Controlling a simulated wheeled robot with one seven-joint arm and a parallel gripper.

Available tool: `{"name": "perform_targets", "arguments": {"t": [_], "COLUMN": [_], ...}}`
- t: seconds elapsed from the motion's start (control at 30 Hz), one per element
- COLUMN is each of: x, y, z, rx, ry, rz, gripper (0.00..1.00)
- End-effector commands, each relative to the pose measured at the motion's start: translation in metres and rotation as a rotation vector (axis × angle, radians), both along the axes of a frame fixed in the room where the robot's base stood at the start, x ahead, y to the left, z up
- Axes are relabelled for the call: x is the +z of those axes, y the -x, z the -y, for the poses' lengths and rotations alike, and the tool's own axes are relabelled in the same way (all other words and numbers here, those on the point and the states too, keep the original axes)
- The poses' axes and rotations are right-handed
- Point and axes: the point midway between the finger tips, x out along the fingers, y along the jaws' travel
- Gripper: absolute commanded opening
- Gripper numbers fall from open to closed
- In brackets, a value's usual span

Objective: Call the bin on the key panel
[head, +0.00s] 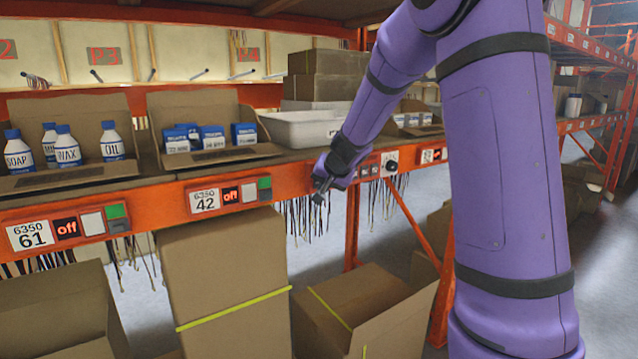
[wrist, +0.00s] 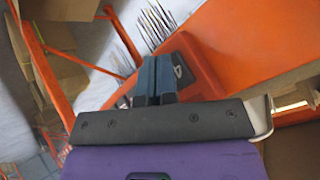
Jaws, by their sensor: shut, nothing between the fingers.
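My gripper (head: 318,197) hangs at the front of the orange shelf beam, its fingers pointing down and left, right of the panel labelled 6350 42 (head: 228,196). In the wrist view the two dark fingers (wrist: 155,75) are shut together with nothing between them. A red-orange panel (wrist: 196,62) with a dark face and a pale mark lies just beyond the fingers; I cannot tell if they touch it. In the head view a small panel with keys (head: 372,167) sits on the beam right of my gripper, partly hidden by my wrist. A bin (head: 300,127), light grey, stands on the shelf behind my arm.
Another panel, 6350 61 (head: 68,232), reads "off" at left. White bottles (head: 66,148) and blue-white boxes (head: 211,137) stand in cardboard trays on the shelf. Open cardboard boxes (head: 357,310) stand below. Dark cables (head: 302,215) hang under the beam. An orange upright (head: 352,228) stands near my gripper.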

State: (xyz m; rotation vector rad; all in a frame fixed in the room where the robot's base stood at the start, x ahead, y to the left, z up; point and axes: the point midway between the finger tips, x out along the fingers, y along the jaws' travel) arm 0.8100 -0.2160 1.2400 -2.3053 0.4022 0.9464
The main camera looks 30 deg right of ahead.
Motion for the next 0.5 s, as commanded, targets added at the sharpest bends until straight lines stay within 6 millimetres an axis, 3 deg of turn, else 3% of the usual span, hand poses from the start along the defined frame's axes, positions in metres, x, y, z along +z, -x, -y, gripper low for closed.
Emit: {"name": "perform_targets", "arguments": {"t": [0.5], "x": [-0.0002], "y": [-0.0043], "z": [-0.0001], "rx": [0.000], "ry": [0.000], "rz": [0.000], "gripper": [0.00]}}
